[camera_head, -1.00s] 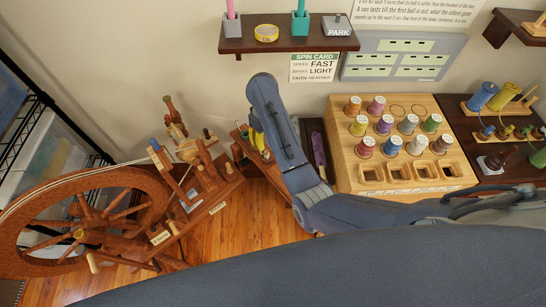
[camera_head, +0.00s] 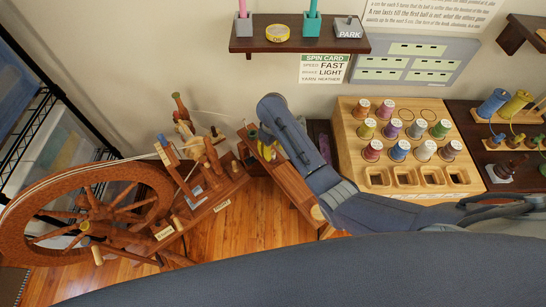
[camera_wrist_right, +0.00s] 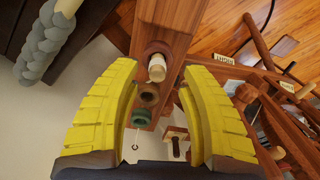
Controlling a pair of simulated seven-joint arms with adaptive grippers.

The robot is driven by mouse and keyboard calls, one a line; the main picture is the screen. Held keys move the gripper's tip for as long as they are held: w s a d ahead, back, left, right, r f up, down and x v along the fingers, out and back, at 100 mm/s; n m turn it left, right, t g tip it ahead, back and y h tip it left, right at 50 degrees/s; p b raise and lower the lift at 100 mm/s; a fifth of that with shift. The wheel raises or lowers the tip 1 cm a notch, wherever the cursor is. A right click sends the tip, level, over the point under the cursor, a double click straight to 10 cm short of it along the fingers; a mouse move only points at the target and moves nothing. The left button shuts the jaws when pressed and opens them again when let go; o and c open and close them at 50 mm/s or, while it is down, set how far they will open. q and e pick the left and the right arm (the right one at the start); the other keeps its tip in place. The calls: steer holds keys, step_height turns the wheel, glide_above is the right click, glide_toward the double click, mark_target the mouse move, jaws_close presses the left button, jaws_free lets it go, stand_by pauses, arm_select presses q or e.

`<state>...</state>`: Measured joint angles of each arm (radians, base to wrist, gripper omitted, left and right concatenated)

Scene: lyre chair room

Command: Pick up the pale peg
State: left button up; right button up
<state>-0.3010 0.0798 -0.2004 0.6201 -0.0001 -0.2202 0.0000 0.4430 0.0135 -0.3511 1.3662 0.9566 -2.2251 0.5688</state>
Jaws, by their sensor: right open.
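The pale peg (camera_wrist_right: 157,68) stands upright in a hole of a reddish wooden rail (camera_wrist_right: 165,28) in the right wrist view. A brown ring or hole and a green one sit in line below it in that picture. My right gripper (camera_wrist_right: 156,84) is open, with its yellow ribbed fingers to the left and right of the peg and a gap on each side. Nothing is held. In the head view my right forearm covers part of the rail (camera_head: 290,182), and I cannot make out the peg there. My left gripper is not in view.
A spinning wheel (camera_head: 84,227) stands left of the rail. A wooden box (camera_head: 355,155) with several thread spools stands to the right. A dark shelf (camera_head: 300,45) hangs on the wall behind. A grey braided thing (camera_wrist_right: 42,45) shows in the wrist view.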

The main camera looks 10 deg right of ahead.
mark_target(273, 151)
steer(key=shift+w+d+f, duration=0.1)
steer(key=shift+f, duration=1.9)
steer(key=shift+c, duration=0.3)
jaws_close()
